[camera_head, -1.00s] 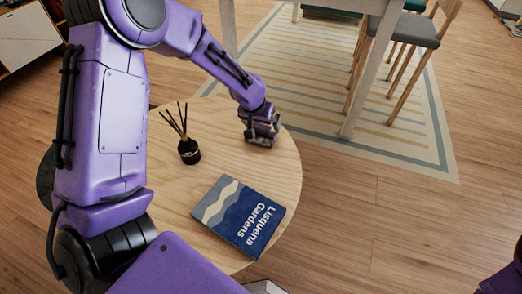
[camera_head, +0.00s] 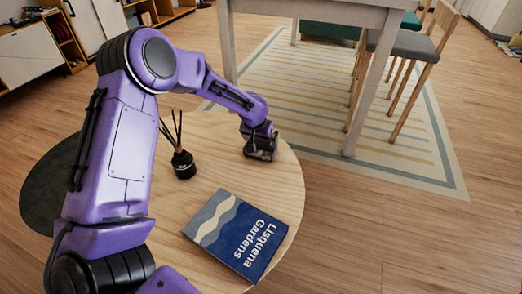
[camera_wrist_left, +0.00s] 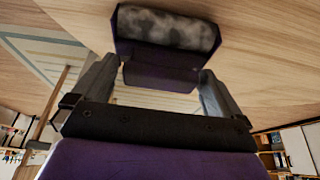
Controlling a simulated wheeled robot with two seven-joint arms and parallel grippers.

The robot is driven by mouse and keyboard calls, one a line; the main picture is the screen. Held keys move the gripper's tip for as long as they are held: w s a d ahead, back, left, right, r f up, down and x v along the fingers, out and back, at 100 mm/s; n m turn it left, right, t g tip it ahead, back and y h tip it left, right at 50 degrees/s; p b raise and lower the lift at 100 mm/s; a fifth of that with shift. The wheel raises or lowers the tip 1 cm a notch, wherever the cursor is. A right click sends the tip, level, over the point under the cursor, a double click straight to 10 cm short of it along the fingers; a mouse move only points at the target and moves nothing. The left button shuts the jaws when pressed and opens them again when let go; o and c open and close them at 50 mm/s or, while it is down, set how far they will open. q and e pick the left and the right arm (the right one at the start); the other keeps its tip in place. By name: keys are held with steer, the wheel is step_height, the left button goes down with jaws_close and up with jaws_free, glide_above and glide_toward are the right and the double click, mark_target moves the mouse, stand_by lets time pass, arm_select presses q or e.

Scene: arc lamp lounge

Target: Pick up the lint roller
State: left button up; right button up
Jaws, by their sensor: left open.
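My left gripper (camera_head: 260,150) is low over the far right part of the round wooden table (camera_head: 285,185). In the left wrist view its two grey fingers (camera_wrist_left: 157,90) stand apart. A dark purple thing with a mottled grey, fuzzy-looking face (camera_wrist_left: 165,28) lies at and beyond the fingertips; it looks like the lint roller. I cannot tell whether the fingers touch it. In the head view the gripper hides most of that spot, so the lint roller cannot be made out there. My right gripper is out of view.
A black reed diffuser (camera_head: 183,163) with upright sticks stands left of the gripper. A blue book (camera_head: 237,235) lies nearer on the table. Beyond the table's edge are a striped rug (camera_head: 320,95), a white table (camera_head: 330,15) and chairs (camera_head: 405,45). Bare tabletop lies between diffuser and gripper.

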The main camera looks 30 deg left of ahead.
mark_target(266, 151)
arm_select(q)
steer(key=c, duration=0.9)
steer(key=shift+c, duration=0.2)
steer(key=shift+r, duration=0.1)
steer(key=shift+r, duration=0.3)
step_height(266, 151, up, 3)
steer(key=shift+r+p, duration=0.1)
steer(key=shift+p, duration=0.65)
steer(key=s+d+r+p, duration=0.2)
steer(key=d+r, duration=0.2)
steer(key=d, duration=0.2)
steer(key=s+d+r+p, duration=0.2)
steer(key=s+d+r, duration=0.1)
steer(key=d+r, duration=0.2)
steer(key=shift+s+d, duration=0.35)
steer(key=shift+d, duration=0.55)
